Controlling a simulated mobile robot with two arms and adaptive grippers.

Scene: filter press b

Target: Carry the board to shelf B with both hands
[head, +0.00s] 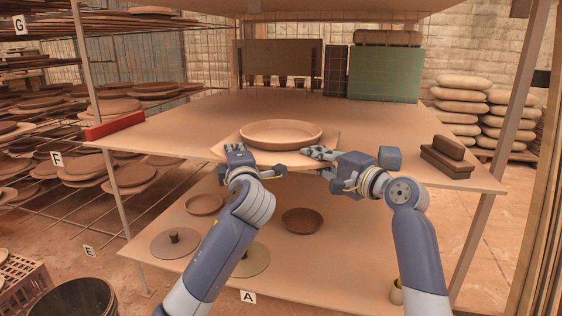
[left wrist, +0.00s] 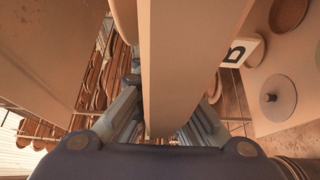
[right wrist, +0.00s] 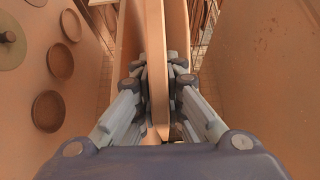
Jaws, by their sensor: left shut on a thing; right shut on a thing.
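A light wooden board (head: 225,151) carries a wide, round clay dish (head: 281,133), which sits upright on it. The board lies over the front part of the upper shelf (head: 180,130); I cannot tell whether it touches the shelf. My left gripper (head: 240,155) is shut on the board's front edge at the left. My right gripper (head: 322,160) is shut on it at the right. The board runs between the fingers in the left wrist view (left wrist: 175,65) and the right wrist view (right wrist: 155,60). A white tag (left wrist: 236,53), seemingly marked B, shows in the left wrist view.
A red block (head: 115,126) lies at the shelf's left edge, dark bricks (head: 448,155) at its right. A green board (head: 385,74) stands at the back. The lower shelf, tagged A (head: 248,297), holds several dishes.

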